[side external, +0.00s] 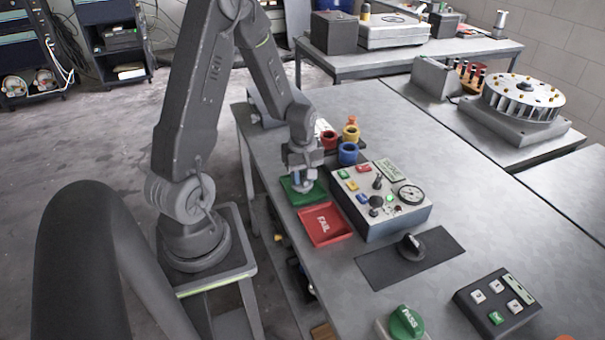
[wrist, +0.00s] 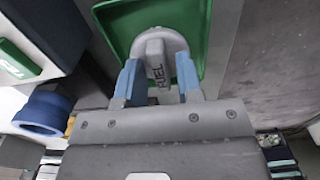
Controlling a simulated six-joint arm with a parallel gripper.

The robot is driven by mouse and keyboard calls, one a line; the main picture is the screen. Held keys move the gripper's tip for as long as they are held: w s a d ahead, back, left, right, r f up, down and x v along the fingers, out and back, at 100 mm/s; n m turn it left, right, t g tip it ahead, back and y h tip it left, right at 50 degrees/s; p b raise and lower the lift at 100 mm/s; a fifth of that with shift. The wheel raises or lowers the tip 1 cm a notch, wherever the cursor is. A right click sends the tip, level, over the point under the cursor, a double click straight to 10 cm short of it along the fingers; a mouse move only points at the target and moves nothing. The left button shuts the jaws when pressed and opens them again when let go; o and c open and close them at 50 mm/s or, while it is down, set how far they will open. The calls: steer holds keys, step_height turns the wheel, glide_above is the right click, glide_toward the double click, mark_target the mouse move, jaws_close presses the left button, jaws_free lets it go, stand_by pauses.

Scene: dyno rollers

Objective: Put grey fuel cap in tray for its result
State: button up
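The grey fuel cap (wrist: 155,58), its raised grip marked FUEL, shows in the wrist view over the green tray (wrist: 128,20). The blue fingers of my gripper (wrist: 159,66) stand on either side of the cap's grip. I cannot tell whether they press on it or stand slightly apart, nor whether the cap rests on the tray floor.
A test box (side external: 385,222) with a gauge, coloured buttons and a lit green lamp stands right of the trays. Red, yellow and blue ring-shaped parts (side external: 348,153) stand behind. A black knob (side external: 411,247) sits on a dark mat, with a button box (side external: 497,303) nearer the camera.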

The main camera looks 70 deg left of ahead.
mark_target(303, 176)
steer(key=shift+o, duration=0.5)
steer(key=shift+r, duration=0.1)
step_height(303, 176, up, 11)
steer(key=s+d+r+m+t, duration=0.2)
steer(key=s+d+r+m, duration=0.2)
steer(key=d+m, duration=0.5)
steer(key=s+d+r+m+t, duration=0.3)
steer(key=d+r+m, duration=0.6)
steer(key=d, duration=0.3)
steer(key=shift+s+r+t, duration=0.3)
steer(key=shift+s, duration=0.3)
